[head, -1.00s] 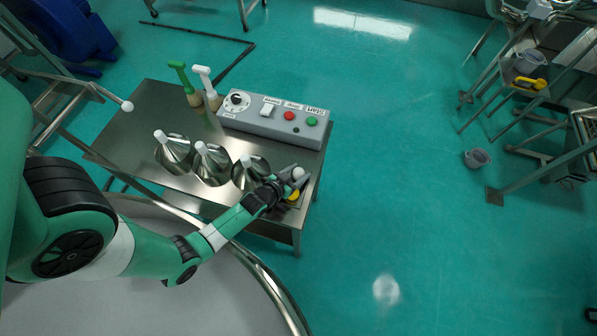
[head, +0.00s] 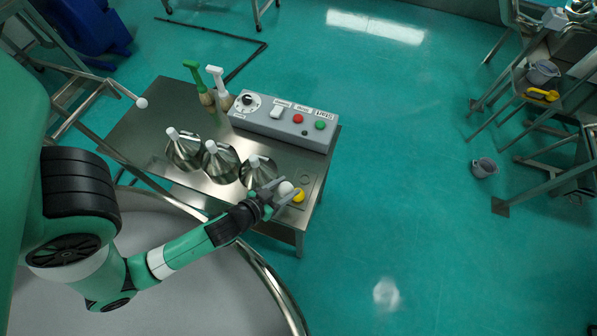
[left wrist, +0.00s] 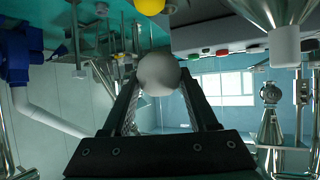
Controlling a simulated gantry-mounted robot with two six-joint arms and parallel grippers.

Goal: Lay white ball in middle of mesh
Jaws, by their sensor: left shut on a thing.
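The white ball (head: 285,188) is held between the fingers of my left gripper (head: 280,193), near the table's right front corner. In the left wrist view the white ball (left wrist: 158,73) sits between the two finger ends. A yellow ball (head: 299,196) is just to its right in the head view and shows at the top edge of the left wrist view (left wrist: 150,5). The round sieve with its pale grey mesh (head: 190,285) is at the lower left, partly hidden under my left arm. My right gripper is not in view.
Three steel funnels (head: 220,162) stand in a row on the metal table (head: 140,130), left of the gripper. A control box (head: 282,122) with buttons and two brushes (head: 217,88) are at the back. The sieve's raised steel rim (head: 262,268) lies in front of the table.

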